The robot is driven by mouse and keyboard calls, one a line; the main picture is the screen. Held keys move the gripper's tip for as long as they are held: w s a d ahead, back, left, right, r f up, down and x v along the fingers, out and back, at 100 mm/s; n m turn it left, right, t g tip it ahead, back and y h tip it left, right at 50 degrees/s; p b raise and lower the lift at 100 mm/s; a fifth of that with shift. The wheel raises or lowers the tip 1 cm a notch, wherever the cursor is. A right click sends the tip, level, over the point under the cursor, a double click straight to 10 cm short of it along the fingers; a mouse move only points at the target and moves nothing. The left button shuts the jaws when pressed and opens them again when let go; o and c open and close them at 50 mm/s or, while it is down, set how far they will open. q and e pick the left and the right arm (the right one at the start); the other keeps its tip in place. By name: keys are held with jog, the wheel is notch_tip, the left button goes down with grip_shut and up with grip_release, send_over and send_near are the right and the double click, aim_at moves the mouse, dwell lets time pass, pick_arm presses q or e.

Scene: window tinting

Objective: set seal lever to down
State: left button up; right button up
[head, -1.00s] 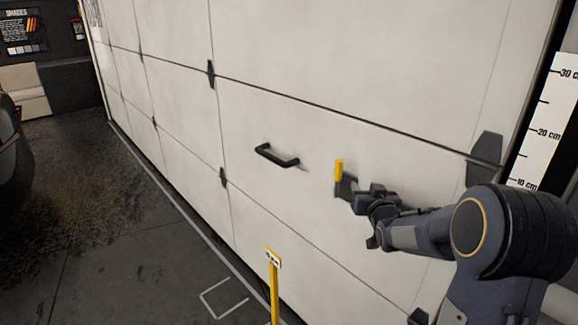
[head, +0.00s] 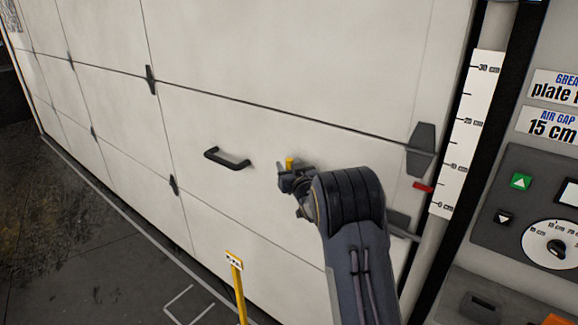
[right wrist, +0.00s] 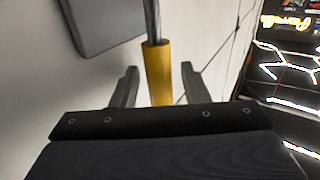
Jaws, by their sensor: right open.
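The seal lever (head: 289,162) has a yellow grip and stands out from the white sectional door, right of the black door handle. In the head view only the top of its grip shows, pointing up; my right gripper hides the rest. In the right wrist view the yellow grip (right wrist: 158,75) and its grey metal rod are plain. My right gripper (head: 287,177) is at the lever. Its two fingers stand apart, one on each side of the yellow grip, with gaps visible on both sides. My left gripper is out of view.
The black door handle (head: 228,158) is left of the lever. A yellow post (head: 238,288) stands in front of the door. At right are a white height scale (head: 466,130), a red marker (head: 423,187) and a control panel (head: 530,210). Open floor lies at left.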

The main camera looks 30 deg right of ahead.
grip_shut()
